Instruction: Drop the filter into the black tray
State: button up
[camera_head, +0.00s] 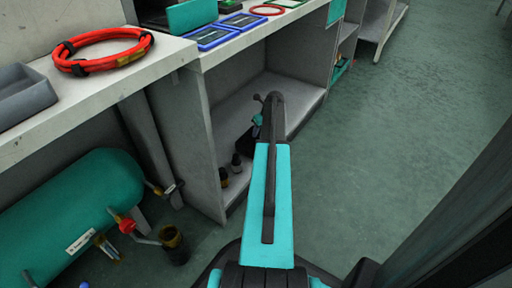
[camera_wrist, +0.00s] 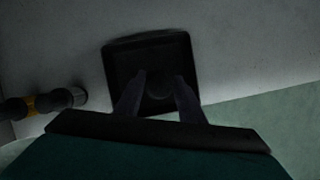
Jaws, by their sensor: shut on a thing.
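The black tray (camera_wrist: 118,64) is a dark square with raised edges on the pale lower shelf. It fills the middle of the wrist view; in the head view a dark part of it (camera_head: 246,140) shows beside my arm, which hides the rest. My gripper (camera_wrist: 158,88) is over the tray, its two fingers reaching in from below in the wrist view. Between the fingertips is a dark, rounded thing, seemingly the filter (camera_wrist: 158,84), and my gripper is shut on it. Deep shadow blurs its outline. I cannot tell whether it touches the tray floor.
Dark fittings (camera_head: 223,177), one yellow-banded, stand on the lower shelf (camera_head: 290,100) left of the tray; they also show in the wrist view (camera_wrist: 42,102). The worktop above holds a red hose coil (camera_head: 105,47) and blue trays (camera_head: 212,37). Open green floor lies right.

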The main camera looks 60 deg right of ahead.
jog(key=o, duration=1.2)
jog(key=p+v, duration=0.6)
jog(key=v, duration=0.8)
jog(key=shift+f, duration=0.1)
